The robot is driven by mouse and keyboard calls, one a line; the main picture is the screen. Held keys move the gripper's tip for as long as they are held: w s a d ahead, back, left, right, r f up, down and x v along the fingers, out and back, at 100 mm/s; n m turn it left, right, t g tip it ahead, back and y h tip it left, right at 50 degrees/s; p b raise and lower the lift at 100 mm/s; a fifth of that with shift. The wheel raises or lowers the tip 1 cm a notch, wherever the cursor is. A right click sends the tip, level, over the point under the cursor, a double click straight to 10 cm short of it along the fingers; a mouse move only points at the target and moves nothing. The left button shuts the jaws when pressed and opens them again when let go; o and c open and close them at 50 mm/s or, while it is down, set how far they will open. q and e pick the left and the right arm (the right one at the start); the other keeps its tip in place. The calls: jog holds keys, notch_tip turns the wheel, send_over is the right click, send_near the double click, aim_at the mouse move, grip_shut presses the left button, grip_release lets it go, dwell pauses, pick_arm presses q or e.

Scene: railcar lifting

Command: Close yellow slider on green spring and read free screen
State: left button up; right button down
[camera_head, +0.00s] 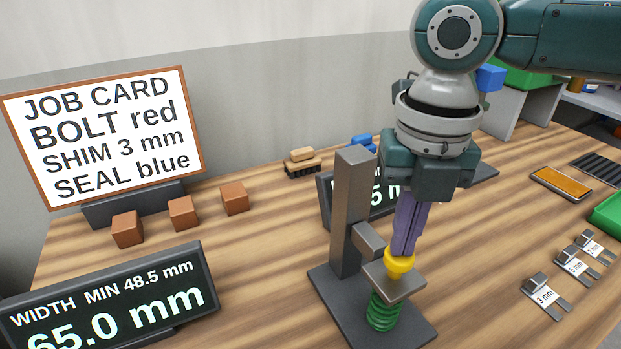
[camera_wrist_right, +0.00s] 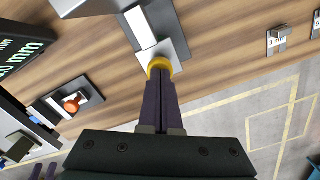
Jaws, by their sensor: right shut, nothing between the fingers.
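The yellow slider (camera_head: 399,264) is a round knob on a grey plate (camera_head: 402,285) that juts from a grey post (camera_head: 352,210). The green spring (camera_head: 382,313) stands upright under that plate, on a dark base. My right gripper (camera_head: 402,250) points down, shut and empty, its purple fingertips at the top of the yellow slider. In the right wrist view the fingertips (camera_wrist_right: 159,75) meet the yellow slider (camera_wrist_right: 160,64). The screen behind the post (camera_head: 392,198) is mostly hidden by my right arm; only "5 m" shows. My left gripper (camera_wrist_right: 45,171) seems to show as small purple fingers at the lower left.
A width screen (camera_head: 110,300) at front left reads "MIN 48.5 mm" and "65.0 mm", cut off at the edge. A job card (camera_head: 105,135) stands behind several brown blocks (camera_head: 183,213). Several marked shims (camera_head: 545,296) lie at right, near a green tray (camera_head: 607,214).

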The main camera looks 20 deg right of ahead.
jog(key=shift+f+b, duration=0.8)
jog(key=shift+f, duration=0.65)
jog(key=shift+r, duration=0.1)
jog(key=shift+r+p, duration=1.5)
jog(key=shift+p, duration=0.45)
notch_tip(320, 180, up, 7)
jog(key=p, duration=0.7)
